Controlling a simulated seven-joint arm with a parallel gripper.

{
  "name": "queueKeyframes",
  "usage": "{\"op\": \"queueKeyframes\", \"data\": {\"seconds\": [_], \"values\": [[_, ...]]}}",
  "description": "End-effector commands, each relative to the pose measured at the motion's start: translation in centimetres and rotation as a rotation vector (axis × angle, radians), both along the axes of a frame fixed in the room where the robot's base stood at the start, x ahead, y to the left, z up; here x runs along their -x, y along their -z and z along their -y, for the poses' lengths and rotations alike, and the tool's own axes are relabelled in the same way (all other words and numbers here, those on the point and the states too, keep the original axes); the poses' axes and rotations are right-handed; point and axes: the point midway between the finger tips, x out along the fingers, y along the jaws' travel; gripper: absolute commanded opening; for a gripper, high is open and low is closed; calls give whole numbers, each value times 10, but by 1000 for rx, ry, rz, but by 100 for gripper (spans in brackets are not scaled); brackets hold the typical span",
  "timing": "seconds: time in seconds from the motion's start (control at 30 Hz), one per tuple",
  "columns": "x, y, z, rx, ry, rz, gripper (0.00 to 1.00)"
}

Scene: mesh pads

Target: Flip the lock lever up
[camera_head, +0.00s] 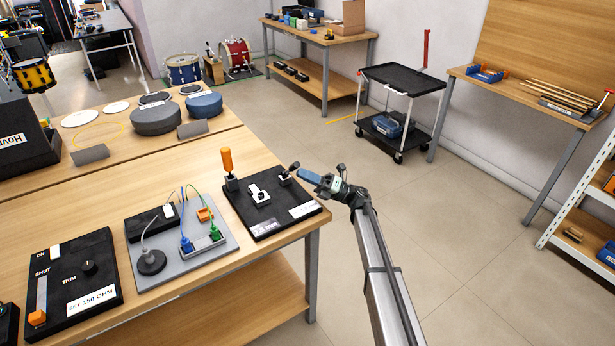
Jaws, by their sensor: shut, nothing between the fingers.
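A black panel (250,217) lies at the right end of the wooden table. It carries an upright orange-handled lever (227,163), a small switch on a white plate (259,194) in the middle, and a short dark lever (287,177) at its right side. The labels are too small to read, so I cannot tell which one is the lock lever. My gripper (305,174) comes in from the right, over the panel's right edge. Its fingers are shut and empty, close to the short dark lever. I cannot tell whether they touch it.
Left of the panel is a grey board (178,262) with plugs and cables, then another black panel (70,285) with a slider and a knob. Round grey pads (156,118) lie at the back of the table. The floor to the right is open, with a black cart (402,78) farther off.

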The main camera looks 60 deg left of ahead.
Motion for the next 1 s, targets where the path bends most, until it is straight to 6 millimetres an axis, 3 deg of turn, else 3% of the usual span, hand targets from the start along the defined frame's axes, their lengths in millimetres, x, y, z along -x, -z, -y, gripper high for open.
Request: {"op": "queueKeyframes", "data": {"seconds": [0.17,0.57,1.0], "values": [[0,-3,-1,23,-1,1,0],[0,-32,-24,312,0,1,0],[0,-40,-34,320,1,-1,0]]}}
